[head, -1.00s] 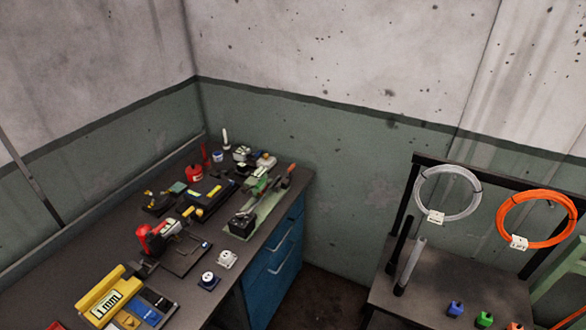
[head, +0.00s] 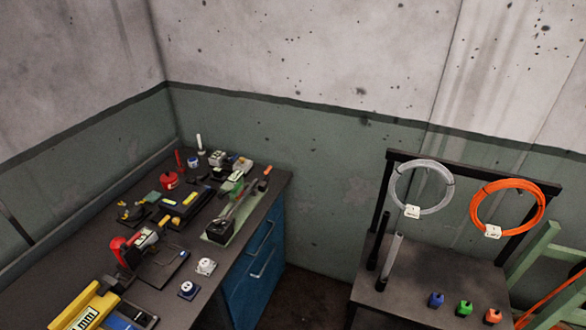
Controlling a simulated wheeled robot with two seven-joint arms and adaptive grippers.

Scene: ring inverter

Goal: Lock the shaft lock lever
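A machine on a pale green base plate (head: 245,213) stands near the right end of the dark workbench. It has a dark block (head: 219,229) at its near end and a thin orange-tipped handle (head: 267,171) at its far end. I cannot tell which part, if any, is the shaft lock lever, or its position; it is too small here. Neither of my grippers is in view.
The workbench (head: 62,262) also holds a red-headed tool (head: 119,249), a yellow "mm" device (head: 82,308) and several small items. Blue drawers (head: 259,265) are below. A second table (head: 437,273) at right has a clear coil (head: 391,189) and an orange coil (head: 476,208). Dark floor separates them.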

